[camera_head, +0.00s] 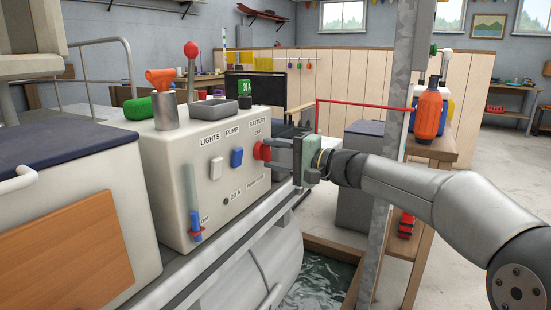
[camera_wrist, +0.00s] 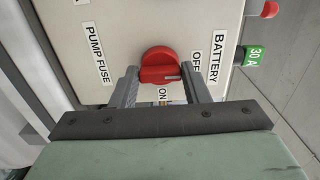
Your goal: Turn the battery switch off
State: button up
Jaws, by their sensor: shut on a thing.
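The red battery switch knob (camera_head: 261,150) is at the right end of the cream panel (camera_head: 190,175), under the BATTERY label. In the wrist view the knob (camera_wrist: 160,60) sits between my fingertips, with the OFF label (camera_wrist: 195,66) to its right and the ON label (camera_wrist: 163,94) below it. A pale mark shows near the right end of the knob's grip bar. My gripper (camera_head: 268,152) reaches the panel from the right, and in the wrist view its fingers (camera_wrist: 160,77) are closed on the knob's two sides.
A white LIGHTS switch (camera_head: 216,168) and a blue PUMP switch (camera_head: 237,157) are left of the knob. A clear tube (camera_head: 192,200) is on the panel's front. A galvanised post (camera_head: 392,150) stands close behind my arm. Water (camera_head: 318,283) lies below.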

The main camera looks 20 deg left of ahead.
jog(key=o, duration=1)
jog(key=shift+d, duration=0.1)
jog(key=p+v, duration=0.3)
jog(key=v, duration=1.4)
jog(key=shift+d, duration=0.15)
